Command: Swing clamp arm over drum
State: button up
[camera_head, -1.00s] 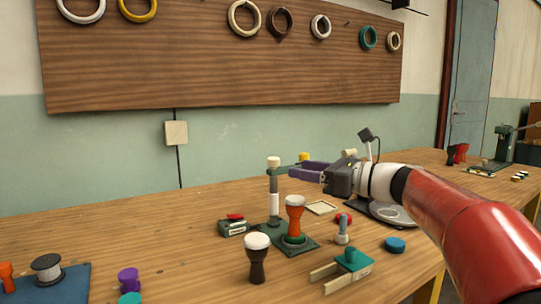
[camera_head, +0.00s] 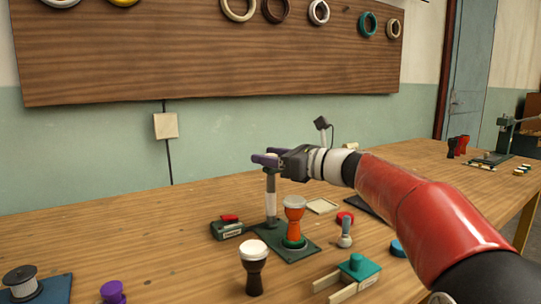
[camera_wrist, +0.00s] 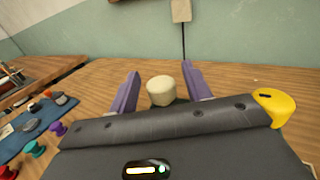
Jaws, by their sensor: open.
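The clamp stand has a grey-and-white post (camera_head: 271,195) on a dark green base (camera_head: 270,243). An orange drum with a white head (camera_head: 294,222) stands upright on that base, right of the post. My gripper (camera_head: 266,158) is open at the post's top, its purple fingers pointing left. In the wrist view the post's cream cap (camera_wrist: 161,91) shows between the two spread fingers, with gaps on both sides. The clamp arm's yellow knob (camera_wrist: 274,104) sticks out at the right, beside my gripper's body. The clamp arm itself is hidden behind my gripper in both views.
A dark drum with a white head (camera_head: 255,268) stands in front of the base. A wooden fixture with a teal block (camera_head: 358,268), a grey-handled tool (camera_head: 345,232) and a small box (camera_head: 226,229) lie nearby. The table left of the post is mostly clear.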

jog(key=shift+c, duration=0.4)
grip_shut()
